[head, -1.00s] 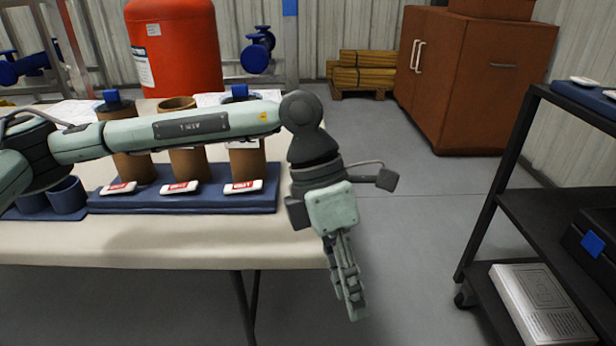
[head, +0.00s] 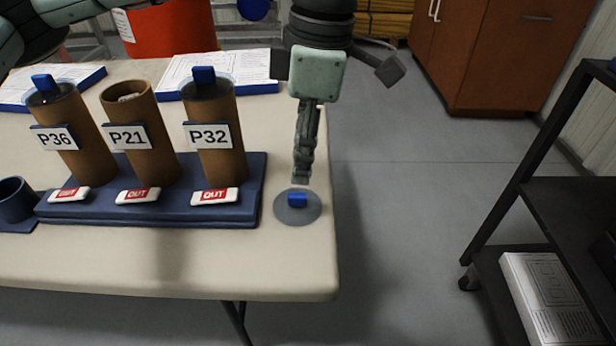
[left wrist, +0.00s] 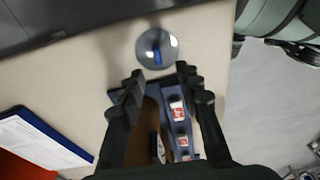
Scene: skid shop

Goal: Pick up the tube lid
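The tube lid (head: 297,207) is a grey, clear-looking disc with a blue block handle, lying flat on the table near its right edge. It also shows in the left wrist view (left wrist: 157,48), just beyond the fingertips. My left gripper (head: 302,180) points down above and slightly behind the lid, apart from it. In the left wrist view its two fingers (left wrist: 160,82) are spread wide with nothing between the tips. Brown tube P21 (head: 138,125) has no lid on top; tubes P36 (head: 75,130) and P32 (head: 215,130) have lids with blue handles. My right gripper is not in view.
The tubes stand in a blue rack (head: 165,213) left of the lid, with white and red OUT tags in front. Papers (head: 215,68) lie behind. A black shelf cart (head: 560,200) stands at the right across clear floor.

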